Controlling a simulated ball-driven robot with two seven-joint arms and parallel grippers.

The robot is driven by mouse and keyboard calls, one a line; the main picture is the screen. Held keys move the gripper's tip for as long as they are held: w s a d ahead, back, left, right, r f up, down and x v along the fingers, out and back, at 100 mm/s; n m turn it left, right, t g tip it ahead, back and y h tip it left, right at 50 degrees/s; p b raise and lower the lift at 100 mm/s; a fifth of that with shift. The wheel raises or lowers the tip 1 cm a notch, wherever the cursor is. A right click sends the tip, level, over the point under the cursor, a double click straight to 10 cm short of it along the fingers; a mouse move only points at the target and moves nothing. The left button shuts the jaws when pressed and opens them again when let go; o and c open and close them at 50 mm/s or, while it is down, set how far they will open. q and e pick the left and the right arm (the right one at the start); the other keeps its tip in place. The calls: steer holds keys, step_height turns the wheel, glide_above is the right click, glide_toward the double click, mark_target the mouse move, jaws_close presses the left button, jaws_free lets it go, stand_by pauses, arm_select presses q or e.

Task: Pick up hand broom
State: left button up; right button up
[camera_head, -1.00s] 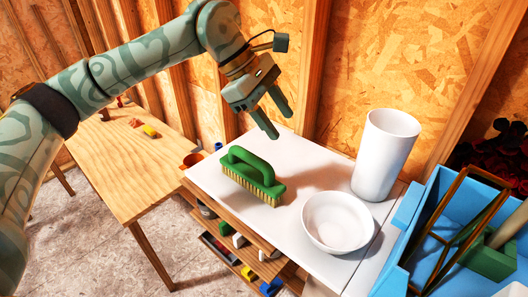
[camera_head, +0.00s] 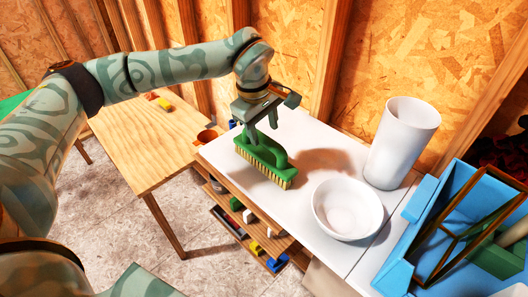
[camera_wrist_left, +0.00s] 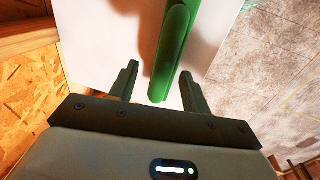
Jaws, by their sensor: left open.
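The green hand broom (camera_head: 266,160) with tan bristles stands bristles-down on the white tabletop in the head view. My left gripper (camera_head: 262,130) is above the far left end of the broom, its fingers pointing down. In the left wrist view my left gripper (camera_wrist_left: 160,88) is open, and the green broom handle (camera_wrist_left: 175,45) runs lengthwise between its two fingers, with a gap to each side. The bristles are hidden in the wrist view. My right gripper is not in view.
A white bowl (camera_head: 347,209) sits right of the broom, with a tall white cylinder (camera_head: 402,142) behind it. A blue bin (camera_head: 425,235) stands at the right. A wooden table (camera_head: 140,150) is at the left. The plywood wall (camera_head: 400,60) rises behind.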

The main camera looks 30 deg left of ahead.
mark_target(263, 135)
arm_select(q)
step_height(263, 135, down, 4)
steer(key=shift+w+a+r+p, duration=0.1)
steer(key=shift+w+p, duration=0.05)
steer(key=shift+p, duration=0.35)
steer(key=shift+f, duration=0.2)
jaws_close()
steer(key=shift+r, duration=0.15)
steer(key=shift+w+r, duration=0.1)
steer(key=shift+r, duration=0.1)
step_height(263, 135, up, 3)
steer(key=shift+f+b, duration=0.2)
steer(key=shift+b, duration=0.75)
steer(key=s+d+r+b, duration=0.3)
steer(key=s+d+r, duration=0.4)
steer(key=s+r, duration=0.3)
steer(key=shift+s+b, duration=0.35)
steer(key=shift+s, duration=0.8)
